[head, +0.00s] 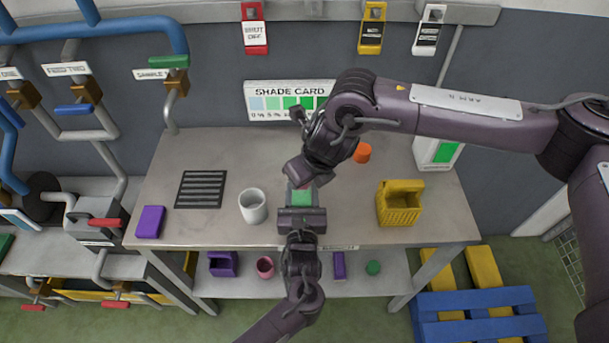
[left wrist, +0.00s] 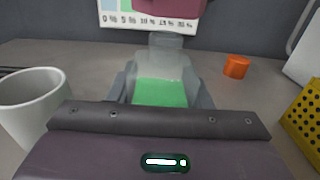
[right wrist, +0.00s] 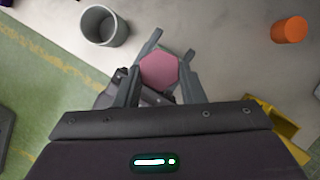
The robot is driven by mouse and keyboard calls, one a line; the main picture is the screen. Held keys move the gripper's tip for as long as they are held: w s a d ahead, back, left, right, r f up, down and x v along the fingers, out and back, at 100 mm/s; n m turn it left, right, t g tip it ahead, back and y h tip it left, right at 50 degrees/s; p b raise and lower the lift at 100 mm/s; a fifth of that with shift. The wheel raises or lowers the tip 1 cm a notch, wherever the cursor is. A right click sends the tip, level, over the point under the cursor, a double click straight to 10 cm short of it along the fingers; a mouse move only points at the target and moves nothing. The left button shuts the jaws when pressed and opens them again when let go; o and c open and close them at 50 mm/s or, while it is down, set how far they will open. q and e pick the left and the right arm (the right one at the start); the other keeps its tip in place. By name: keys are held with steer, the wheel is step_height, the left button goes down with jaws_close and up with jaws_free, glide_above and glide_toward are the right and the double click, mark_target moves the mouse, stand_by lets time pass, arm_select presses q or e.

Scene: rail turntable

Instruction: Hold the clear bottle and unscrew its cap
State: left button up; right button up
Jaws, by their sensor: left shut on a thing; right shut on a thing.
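The clear bottle (left wrist: 160,92) stands upright, with green liquid in its lower part. My left gripper (head: 301,212) is shut around its body; the bottle also shows in the head view (head: 301,197). In the left wrist view its clear neck shows without pink cap or right fingers on it. My right gripper (head: 303,182) is just above the bottle in the head view. It is shut on the pink six-sided cap (right wrist: 160,71), which shows between its fingers in the right wrist view. The gap between cap and neck is hard to judge.
A white cup (head: 253,206) stands left of the bottle, with a dark slotted mat (head: 201,189) and purple block (head: 150,222) farther left. An orange cylinder (head: 362,153) and yellow basket (head: 399,205) stand right. The front middle of the grey bench (head: 350,230) is clear.

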steer(key=shift+r, duration=0.15)
steer(key=shift+r, duration=2.4)
arm_select(q)
steer(key=o, duration=1.5)
steer(key=shift+c, duration=0.2)
steer(key=s, duration=1.2)
steer(key=shift+s+f, duration=0.1)
